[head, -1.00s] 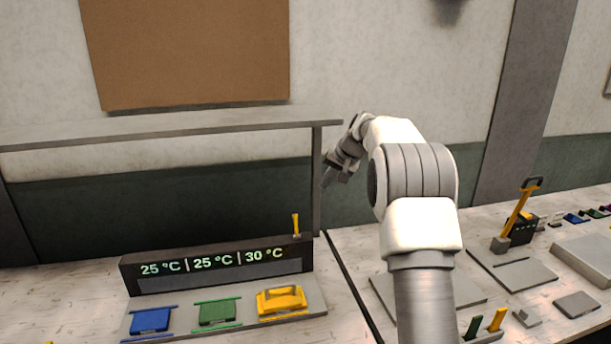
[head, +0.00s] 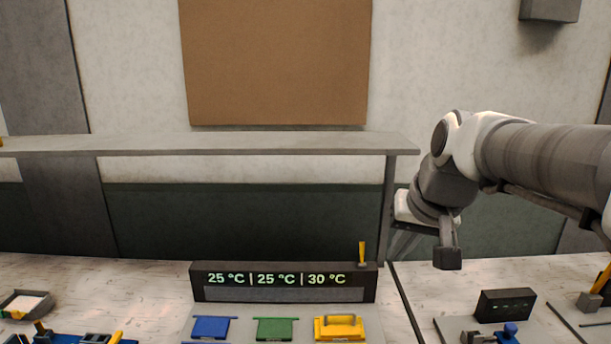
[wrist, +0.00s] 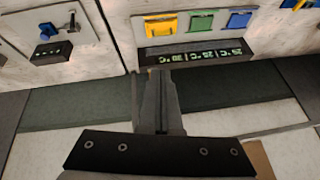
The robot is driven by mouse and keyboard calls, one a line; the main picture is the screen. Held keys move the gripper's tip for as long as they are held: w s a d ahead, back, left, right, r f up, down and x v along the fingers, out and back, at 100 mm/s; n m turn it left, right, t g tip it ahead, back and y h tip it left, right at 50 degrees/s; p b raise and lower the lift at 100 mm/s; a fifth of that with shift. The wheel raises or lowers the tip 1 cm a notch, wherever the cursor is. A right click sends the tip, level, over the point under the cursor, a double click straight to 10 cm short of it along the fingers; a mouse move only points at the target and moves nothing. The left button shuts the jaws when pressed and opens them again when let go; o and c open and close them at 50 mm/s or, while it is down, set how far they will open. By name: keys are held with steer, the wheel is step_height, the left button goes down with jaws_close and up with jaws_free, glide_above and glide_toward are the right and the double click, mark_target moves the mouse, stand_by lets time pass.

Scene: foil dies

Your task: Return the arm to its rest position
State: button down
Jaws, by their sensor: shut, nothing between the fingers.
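My gripper (wrist: 155,78) shows in the wrist view with its two fingers together and nothing between them. In the head view my arm reaches in from the right and bends down at the wrist, above the bench and by the right post of the shelf. The fingers are small and partly hidden there. The gripper is clear of the bench top.
A grey shelf (head: 230,144) spans the bench, its post close to my wrist. Below is a temperature display (head: 285,295) with blue (head: 210,327), green (head: 275,329) and yellow (head: 339,327) blocks. A black box (head: 505,304) stands at right.

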steer(key=s+f+n, duration=0.1)
steer(key=s+f, duration=0.2)
steer(key=s, duration=0.5)
steer(key=s+f+h, duration=0.1)
steer(key=s+f, duration=0.3)
steer(key=s, duration=0.4)
steer(key=shift+a+n, duration=0.35)
steer(key=shift+n, duration=0.05)
